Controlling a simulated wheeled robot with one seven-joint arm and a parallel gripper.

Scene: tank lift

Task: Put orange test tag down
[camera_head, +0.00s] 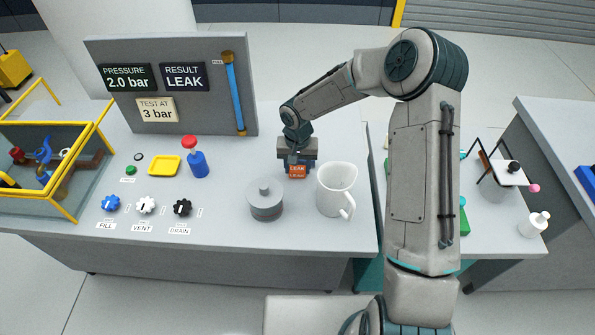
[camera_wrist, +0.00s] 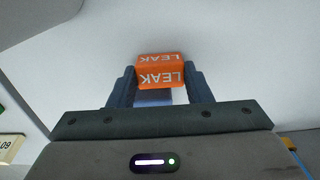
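The orange test tag (camera_wrist: 160,72) carries the word LEAK and sits between the two fingers of my gripper (camera_wrist: 160,85) in the wrist view. Both fingers appear to press on its sides. In the head view the tag (camera_head: 297,171) shows just below my gripper (camera_head: 297,163), near the right part of the grey bench. A blue patch shows by the tag's lower edge. I cannot tell whether the tag touches the bench top (camera_head: 235,215).
A white mug (camera_head: 337,188) stands close at the right and a grey lidded pot (camera_head: 265,200) in front. The panel (camera_head: 190,115) stands behind. Bench between bottle and gripper is clear.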

